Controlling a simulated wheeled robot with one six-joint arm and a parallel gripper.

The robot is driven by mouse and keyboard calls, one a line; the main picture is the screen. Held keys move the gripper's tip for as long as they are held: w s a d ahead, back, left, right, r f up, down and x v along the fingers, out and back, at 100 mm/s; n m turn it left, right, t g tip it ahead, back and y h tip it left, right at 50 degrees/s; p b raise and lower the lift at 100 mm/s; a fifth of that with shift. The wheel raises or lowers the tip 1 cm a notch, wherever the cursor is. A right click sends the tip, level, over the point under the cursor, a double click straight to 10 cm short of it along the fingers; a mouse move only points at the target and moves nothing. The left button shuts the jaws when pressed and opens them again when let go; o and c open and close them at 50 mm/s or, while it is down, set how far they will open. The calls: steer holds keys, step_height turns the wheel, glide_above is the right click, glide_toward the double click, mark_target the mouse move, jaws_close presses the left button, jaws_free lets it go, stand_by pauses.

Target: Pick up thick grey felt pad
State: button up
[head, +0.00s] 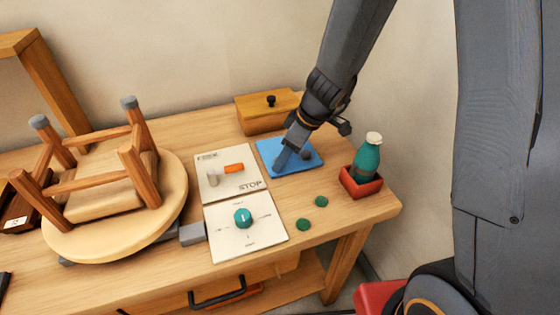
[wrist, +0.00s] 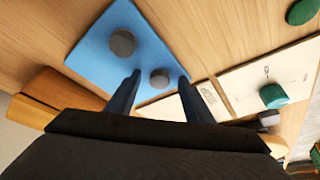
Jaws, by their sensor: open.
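Two round grey pads lie on a blue mat (head: 309,164). In the wrist view one pad (wrist: 123,43) looks larger and lies beyond my fingers. The other pad (wrist: 159,77) looks smaller and shows between the two fingertips. I cannot tell for sure which is the thick one. In the head view one dark pad (head: 306,155) shows right of my fingers; the other is hidden behind my gripper. My gripper (wrist: 160,78) is open and empty above the blue mat (wrist: 95,50), pointing down at it. Its height over the pads is unclear.
An upside-down wooden stool (head: 110,210) stands at left. Two panels, one with a teal knob (head: 243,217), lie beside the mat. A wooden box (head: 262,118) is behind it. A teal bottle (head: 368,158) stands in a red tray (head: 362,188). Green discs (head: 321,201) lie in front.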

steer(key=shift+c, duration=0.5)
steer(key=c, duration=1)
